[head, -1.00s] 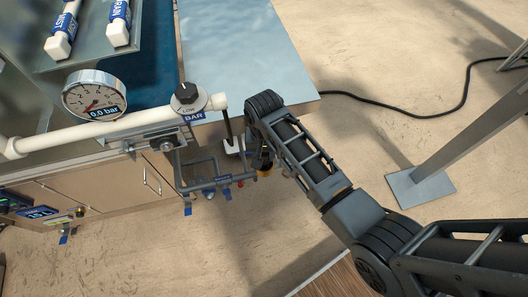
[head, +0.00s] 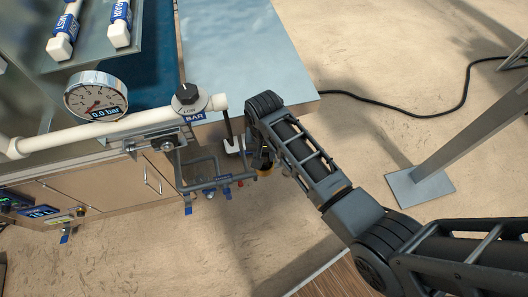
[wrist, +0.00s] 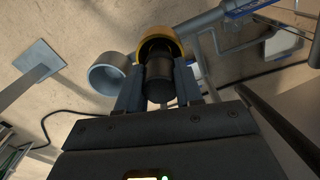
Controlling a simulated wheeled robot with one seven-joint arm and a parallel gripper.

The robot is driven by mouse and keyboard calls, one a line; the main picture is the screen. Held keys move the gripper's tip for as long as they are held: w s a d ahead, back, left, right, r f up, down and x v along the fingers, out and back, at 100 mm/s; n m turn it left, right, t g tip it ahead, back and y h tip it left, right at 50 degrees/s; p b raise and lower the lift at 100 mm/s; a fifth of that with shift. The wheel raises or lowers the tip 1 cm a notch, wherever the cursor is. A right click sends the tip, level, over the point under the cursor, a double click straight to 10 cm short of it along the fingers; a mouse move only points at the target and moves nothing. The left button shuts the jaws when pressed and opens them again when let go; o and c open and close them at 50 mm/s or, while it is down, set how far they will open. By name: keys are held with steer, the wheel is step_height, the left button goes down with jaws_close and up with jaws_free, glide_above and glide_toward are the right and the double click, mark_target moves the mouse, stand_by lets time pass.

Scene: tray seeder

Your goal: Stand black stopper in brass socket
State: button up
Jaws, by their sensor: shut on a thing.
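My gripper (wrist: 159,80) is shut on the black stopper (wrist: 160,82), a dark cylinder between the two fingers in the wrist view. The brass socket (wrist: 153,33) is a gold-coloured ring just beyond the fingertips. The stopper's far end overlaps the ring's dark opening; I cannot tell whether it is inside or only in front of it. In the head view the brass socket (head: 265,171) shows small, beside the end of my arm, which hides most of my gripper and the stopper.
A grey-blue ring (wrist: 107,76) stands left of the brass socket in the wrist view. Grey pipework with blue tags (head: 207,185) lies close to the gripper. A white pipe (head: 110,125) and pressure gauge (head: 96,97) stand to the left. A pale tabletop (head: 240,50) lies behind.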

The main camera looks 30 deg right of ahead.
steer(key=shift+f+b, duration=0.35)
steer(key=shift+f, duration=0.3)
steer(key=o, duration=0.8)
steer(key=shift+c, duration=0.2)
steer(key=shift+r, duration=0.15)
step_height(320, 180, up, 3)
steer(key=p, duration=0.3)
steer(key=shift+r+p, duration=0.4)
steer(key=shift+r, duration=3.5)
steer(key=shift+f, duration=0.1)
